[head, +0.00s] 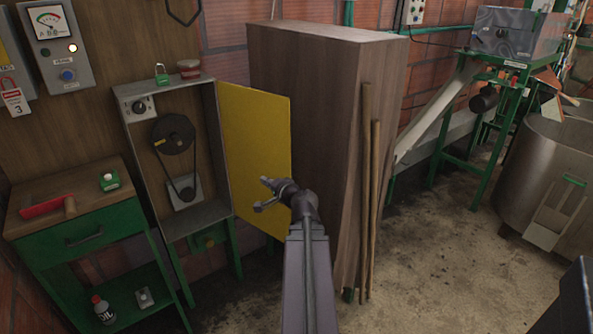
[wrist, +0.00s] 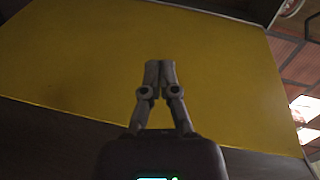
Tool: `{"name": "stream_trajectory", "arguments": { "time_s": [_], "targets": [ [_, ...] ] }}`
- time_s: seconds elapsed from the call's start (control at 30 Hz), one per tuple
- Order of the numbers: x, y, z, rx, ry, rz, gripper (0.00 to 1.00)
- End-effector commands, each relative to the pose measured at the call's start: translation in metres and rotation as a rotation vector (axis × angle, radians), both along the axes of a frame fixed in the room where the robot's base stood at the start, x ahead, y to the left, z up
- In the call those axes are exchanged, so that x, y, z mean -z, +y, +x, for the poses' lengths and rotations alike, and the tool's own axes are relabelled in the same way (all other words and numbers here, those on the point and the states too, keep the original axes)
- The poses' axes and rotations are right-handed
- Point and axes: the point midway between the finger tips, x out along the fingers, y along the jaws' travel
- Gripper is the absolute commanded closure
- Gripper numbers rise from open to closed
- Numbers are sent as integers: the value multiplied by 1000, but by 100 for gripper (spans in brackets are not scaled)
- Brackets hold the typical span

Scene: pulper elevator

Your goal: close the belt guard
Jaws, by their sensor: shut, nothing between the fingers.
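The belt guard is a yellow panel (head: 256,140) hinged on the right side of an open grey box (head: 220,165). It stands swung wide open, toward the wooden cabinet. Inside the box a dark pulley and belt (head: 173,137) are exposed. My gripper (head: 262,194) is in front of the yellow panel, near its lower middle. In the wrist view the panel (wrist: 120,60) fills most of the picture behind my gripper (wrist: 160,64), whose fingers are together and empty. I cannot tell whether the fingertips touch the panel.
A tall wooden cabinet (head: 310,80) stands right of the panel, with two wooden poles (head: 370,200) leaning on it. Concrete floor (head: 440,250) is clear at right.

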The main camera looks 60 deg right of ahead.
Motion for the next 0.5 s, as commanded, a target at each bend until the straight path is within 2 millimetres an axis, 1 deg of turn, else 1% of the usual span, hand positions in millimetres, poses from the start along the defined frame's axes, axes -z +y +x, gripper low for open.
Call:
{"name": "stream_trajectory", "arguments": {
  "time_s": [0.03, 0.1, 0.2, 0.33, 0.4, 0.5],
  "targets": [
    [6, -16, -13, 48, -28, 13, 100],
    [6, -36, -29, 110, -71, 34, 100],
    [6, -61, -52, 189, -124, 60, 100],
    [7, -84, -76, 268, -178, 86, 100],
    [6, -92, -85, 297, -197, 94, 100],
    [6, -99, -93, 319, -212, 102, 100]
  ]
}}
